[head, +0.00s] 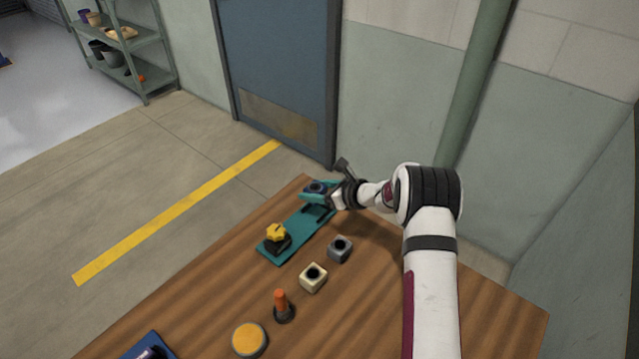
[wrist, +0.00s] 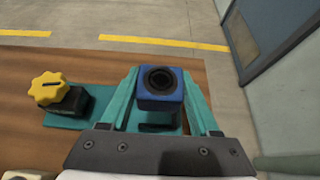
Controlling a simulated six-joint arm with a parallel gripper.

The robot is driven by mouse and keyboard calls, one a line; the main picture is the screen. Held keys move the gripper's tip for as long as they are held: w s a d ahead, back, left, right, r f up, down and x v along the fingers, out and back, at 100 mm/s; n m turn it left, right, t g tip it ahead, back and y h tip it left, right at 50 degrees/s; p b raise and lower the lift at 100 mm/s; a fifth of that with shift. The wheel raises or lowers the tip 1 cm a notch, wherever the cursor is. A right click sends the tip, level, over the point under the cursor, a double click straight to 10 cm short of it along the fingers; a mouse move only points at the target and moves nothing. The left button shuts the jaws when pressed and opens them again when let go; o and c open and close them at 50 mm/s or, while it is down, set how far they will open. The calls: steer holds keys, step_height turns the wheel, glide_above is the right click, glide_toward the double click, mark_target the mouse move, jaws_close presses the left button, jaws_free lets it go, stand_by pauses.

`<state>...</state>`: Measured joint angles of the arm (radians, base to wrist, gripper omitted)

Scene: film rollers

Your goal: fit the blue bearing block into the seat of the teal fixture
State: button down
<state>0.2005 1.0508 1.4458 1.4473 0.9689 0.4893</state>
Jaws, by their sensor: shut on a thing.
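The blue bearing block (head: 317,187) has a dark round bore. In the wrist view the block (wrist: 160,88) sits between the two teal fingers of my gripper (wrist: 160,100), which is shut on it. In the head view my gripper (head: 319,193) is at the far end of the teal fixture (head: 297,238). The fixture's plate (wrist: 62,122) carries a yellow knob (head: 277,233) on a black base at its near end. Dark seat parts (head: 318,210) show just below the block, which looks held above them. The exact gap and the seat's inside are hidden.
A grey block (head: 340,249), a cream block (head: 313,278), an orange peg (head: 281,302) on a dark base and a yellow disc (head: 249,340) stand nearer on the wooden table (head: 385,285). A blue tray (head: 145,350) is at the near edge. The table's far edge is close to my gripper.

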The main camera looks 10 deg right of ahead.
mark_target(316, 213)
steer(key=shift+f, duration=2.65)
steer(key=shift+f, duration=0.15)
steer(key=shift+c, duration=0.2)
jaws_free()
steer(key=shift+f, duration=0.1)
steer(key=c, duration=0.3)
steer(key=shift+o, duration=0.9)
steer(key=shift+s, duration=0.1)
steer(key=shift+o, duration=0.3)
steer(key=shift+r, duration=3.6)
